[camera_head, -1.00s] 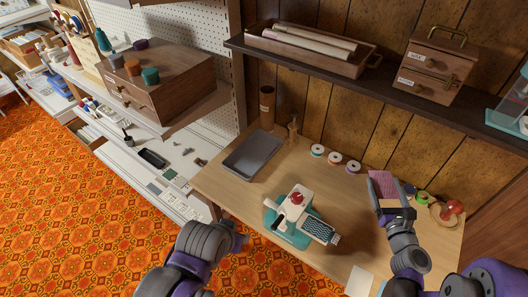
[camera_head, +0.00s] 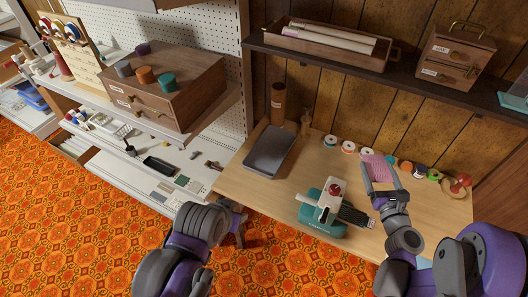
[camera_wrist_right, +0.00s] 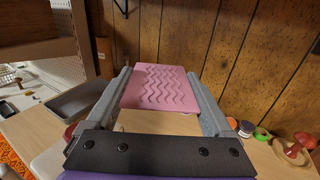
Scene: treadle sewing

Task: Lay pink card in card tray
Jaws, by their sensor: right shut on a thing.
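The pink card (camera_head: 378,168) is held up by my right gripper (camera_head: 381,180) over the back right of the wooden table. In the right wrist view the pink card (camera_wrist_right: 161,88) shows a wavy raised pattern and lies between the two grey fingers of the right gripper (camera_wrist_right: 160,100). The grey card tray (camera_head: 270,151) lies empty on the table's back left, well to the left of the card. It also shows in part at the left of the right wrist view (camera_wrist_right: 84,101). My left gripper (camera_head: 234,217) is low, off the table's front left edge; its fingers are too small to read.
A teal and white sewing machine (camera_head: 325,208) stands mid-table between the tray and my right arm. Several spools (camera_head: 348,148) line the back. A brown cylinder (camera_head: 278,103) stands behind the tray. A dark shelf (camera_head: 345,65) overhangs the table.

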